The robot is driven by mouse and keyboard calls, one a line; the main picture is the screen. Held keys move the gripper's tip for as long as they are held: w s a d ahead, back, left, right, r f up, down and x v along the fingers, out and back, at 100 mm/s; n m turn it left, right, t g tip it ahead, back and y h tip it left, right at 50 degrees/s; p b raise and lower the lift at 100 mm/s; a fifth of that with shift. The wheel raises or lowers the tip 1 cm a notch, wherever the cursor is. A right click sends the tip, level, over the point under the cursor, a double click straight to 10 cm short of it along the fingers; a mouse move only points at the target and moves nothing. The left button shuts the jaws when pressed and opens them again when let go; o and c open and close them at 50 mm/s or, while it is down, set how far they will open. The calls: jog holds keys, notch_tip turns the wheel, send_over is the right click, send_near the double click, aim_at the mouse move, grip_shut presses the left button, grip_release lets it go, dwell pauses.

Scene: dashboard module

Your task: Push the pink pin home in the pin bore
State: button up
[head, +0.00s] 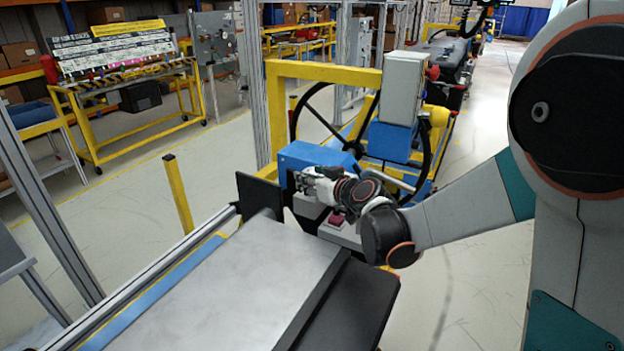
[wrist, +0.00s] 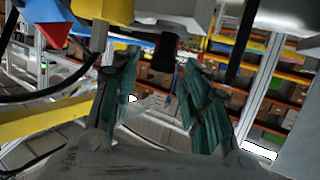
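A small pink block-like piece (head: 336,220) shows in the head view, on a light grey housing just below my wrist. I cannot tell whether it is the pin. My gripper (head: 302,181) is in front of a blue box, its fingers pointing left. In the wrist view the two teal-padded fingers (wrist: 162,98) stand well apart with nothing between the pads. A dark, reddish-tinged stub (wrist: 165,52) hangs from a light grey part just beyond the fingertips, roughly between them. It looks apart from both fingers. The pin bore cannot be made out.
The blue box (head: 312,158) stands close behind my gripper, with a black steering wheel (head: 345,112) and yellow frame (head: 273,110) beyond it. A long grey panel (head: 220,285) fills the front. In the wrist view a red-tipped part (wrist: 55,34) sits upper left.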

jog(key=v, duration=1.2)
dwell(0.3)
jog(key=s+d+f+m+g+h, duration=0.1)
jog(key=s+d+g+h, duration=0.1)
jog(key=s, duration=0.6)
jog(key=s+d+f+m+g+h, duration=0.1)
jog(key=s+d, duration=0.3)
jog(key=s, duration=0.5)
jog(key=s+d+f+m+g+h, duration=0.2)
jog(key=s+d+m+g+h, duration=0.1)
jog(key=s, duration=0.6)
jog(key=shift+h, duration=0.3)
jog(key=shift+s, duration=0.15)
